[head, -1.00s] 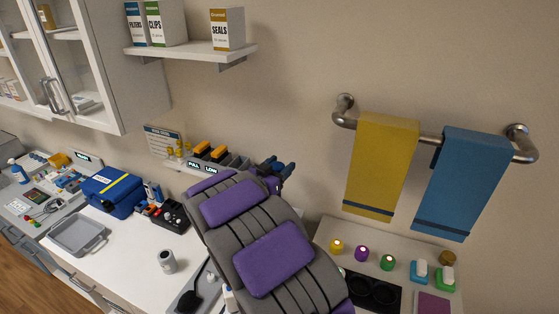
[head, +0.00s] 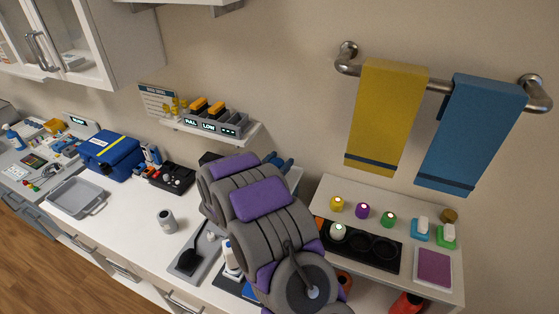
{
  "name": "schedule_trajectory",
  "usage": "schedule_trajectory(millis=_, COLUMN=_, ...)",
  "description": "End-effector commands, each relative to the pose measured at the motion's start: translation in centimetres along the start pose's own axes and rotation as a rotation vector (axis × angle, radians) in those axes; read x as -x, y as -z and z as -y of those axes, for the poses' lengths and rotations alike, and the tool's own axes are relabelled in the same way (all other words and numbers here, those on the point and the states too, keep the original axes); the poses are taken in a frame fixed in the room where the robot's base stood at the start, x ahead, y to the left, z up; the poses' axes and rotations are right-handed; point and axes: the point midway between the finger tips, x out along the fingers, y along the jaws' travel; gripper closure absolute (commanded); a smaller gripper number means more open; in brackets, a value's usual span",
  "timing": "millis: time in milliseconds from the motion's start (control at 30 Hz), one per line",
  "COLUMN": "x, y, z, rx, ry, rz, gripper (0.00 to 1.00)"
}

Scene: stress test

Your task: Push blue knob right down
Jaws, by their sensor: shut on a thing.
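My gripper (head: 279,163) shows only in part, as dark blue pieces just past the far end of my grey and purple arm, near the wall. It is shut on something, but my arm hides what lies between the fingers. No blue knob can be made out in the head view; whether it is behind my arm I cannot tell.
A small shelf with a grey unit (head: 215,121) and lit labels is left of my gripper. A yellow towel (head: 388,115) and a blue towel (head: 470,135) hang on a rail at right. Below them, a white surface holds yellow, purple and green round items and a black tray (head: 348,252).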

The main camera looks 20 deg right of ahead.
Motion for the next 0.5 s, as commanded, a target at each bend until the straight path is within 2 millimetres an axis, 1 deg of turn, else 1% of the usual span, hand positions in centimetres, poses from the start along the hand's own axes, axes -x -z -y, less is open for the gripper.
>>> schedule_trajectory(millis=33, x=0.1, y=-0.41, z=0.05, rx=0.001, ry=0.003, rz=0.008, gripper=0.96)
schedule_trajectory(millis=167, x=0.11, y=-0.5, z=0.01, rx=0.002, ry=0.003, rz=0.01, gripper=0.96)
schedule_trajectory(millis=200, x=0.12, y=-0.52, z=0.0, rx=0.002, ry=0.003, rz=0.01, gripper=0.38)
schedule_trajectory(millis=367, x=0.13, y=-0.38, z=-0.1, rx=0.002, ry=0.001, rz=0.008, gripper=0.23)
schedule_trajectory(millis=400, x=0.15, y=-0.34, z=-0.15, rx=0.001, ry=0.001, rz=0.007, gripper=0.21)
schedule_trajectory(millis=500, x=0.18, y=-0.25, z=-0.23, rx=0.001, ry=0.0, rz=0.006, gripper=0.21)
